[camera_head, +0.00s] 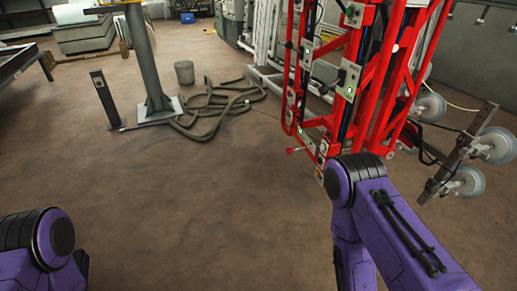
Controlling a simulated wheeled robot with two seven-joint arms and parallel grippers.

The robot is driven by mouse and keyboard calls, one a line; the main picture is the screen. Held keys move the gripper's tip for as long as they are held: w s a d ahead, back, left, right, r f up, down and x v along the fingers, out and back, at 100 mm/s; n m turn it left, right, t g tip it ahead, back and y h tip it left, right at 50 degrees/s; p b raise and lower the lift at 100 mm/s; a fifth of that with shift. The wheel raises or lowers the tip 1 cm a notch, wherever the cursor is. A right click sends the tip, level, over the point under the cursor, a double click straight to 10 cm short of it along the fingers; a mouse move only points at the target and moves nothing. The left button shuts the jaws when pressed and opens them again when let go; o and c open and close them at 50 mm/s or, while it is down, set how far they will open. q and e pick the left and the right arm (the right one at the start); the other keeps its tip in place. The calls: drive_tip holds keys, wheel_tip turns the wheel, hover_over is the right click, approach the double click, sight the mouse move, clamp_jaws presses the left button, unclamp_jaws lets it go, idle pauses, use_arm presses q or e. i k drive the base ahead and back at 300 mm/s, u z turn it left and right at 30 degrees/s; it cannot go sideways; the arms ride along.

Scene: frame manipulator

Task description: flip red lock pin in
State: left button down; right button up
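A tall red metal frame (375,90) stands at the upper right, with grey plates and small green lights on its bars. A small red piece (291,150) sticks out to the left near its lower end; I cannot tell whether it is the lock pin or how it is set. My purple right arm (388,215) rises from the bottom right and its bent joint covers part of the view just below the frame. My purple left arm (45,245) shows only at the bottom left corner. Neither gripper is in view.
Suction cups (495,145) on a dark bar jut out right of the frame. A grey post (147,60), a coiled hose (220,105) and a bucket (184,72) stand farther back. A table edge (18,62) is at the left. The brown floor (190,210) in the middle is clear.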

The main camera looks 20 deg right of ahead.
sight(290, 151)
drive_tip(key=i, duration=0.8)
drive_tip(key=z, duration=0.9)
drive_tip(key=i, duration=0.45)
drive_tip(key=z, duration=0.5)
